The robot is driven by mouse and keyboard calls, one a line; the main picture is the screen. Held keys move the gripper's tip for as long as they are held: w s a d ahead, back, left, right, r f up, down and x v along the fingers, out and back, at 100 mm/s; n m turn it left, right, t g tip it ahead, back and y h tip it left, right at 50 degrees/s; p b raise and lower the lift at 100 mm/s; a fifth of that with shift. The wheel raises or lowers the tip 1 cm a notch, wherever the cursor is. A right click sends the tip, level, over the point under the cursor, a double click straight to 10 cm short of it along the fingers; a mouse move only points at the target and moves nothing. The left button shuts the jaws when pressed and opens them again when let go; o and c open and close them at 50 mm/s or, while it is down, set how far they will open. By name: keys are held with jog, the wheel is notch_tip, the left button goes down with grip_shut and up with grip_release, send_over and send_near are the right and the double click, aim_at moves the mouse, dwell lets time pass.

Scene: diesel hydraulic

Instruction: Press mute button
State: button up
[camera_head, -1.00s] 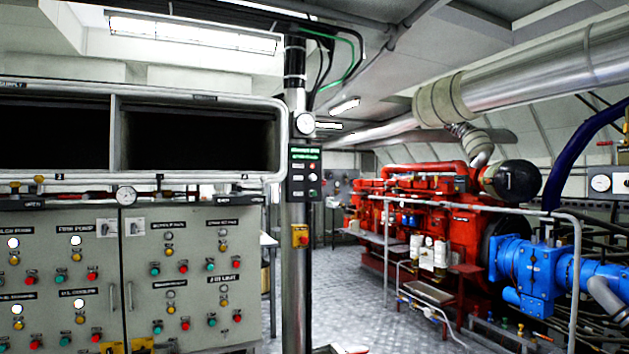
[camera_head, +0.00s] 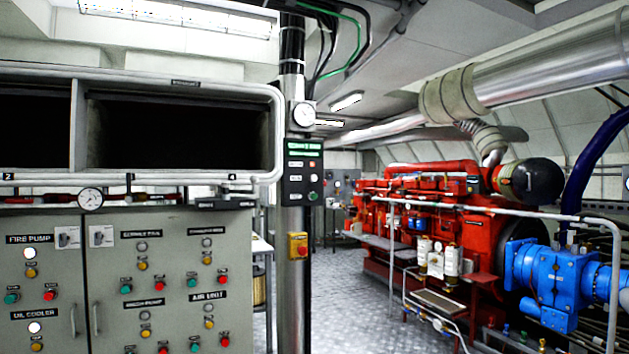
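No button that I can read as "mute" shows in the head view. A black control box (camera_head: 302,172) is fixed to a steel pole near the middle, with a lit green display at its top. Down its right side are a small red button (camera_head: 312,164), a pale one (camera_head: 313,179) and a green one (camera_head: 313,196); their labels are too small to read. Below it on the pole is a yellow box (camera_head: 298,246) with a red button. My gripper is not in view.
A grey cabinet (camera_head: 160,235) with several coloured buttons and lamps fills the left. Above it is a dark framed opening (camera_head: 178,130). A red engine (camera_head: 470,210), blue pump (camera_head: 545,275) and grey railing stand at right. Metal floor (camera_head: 345,300) is clear between.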

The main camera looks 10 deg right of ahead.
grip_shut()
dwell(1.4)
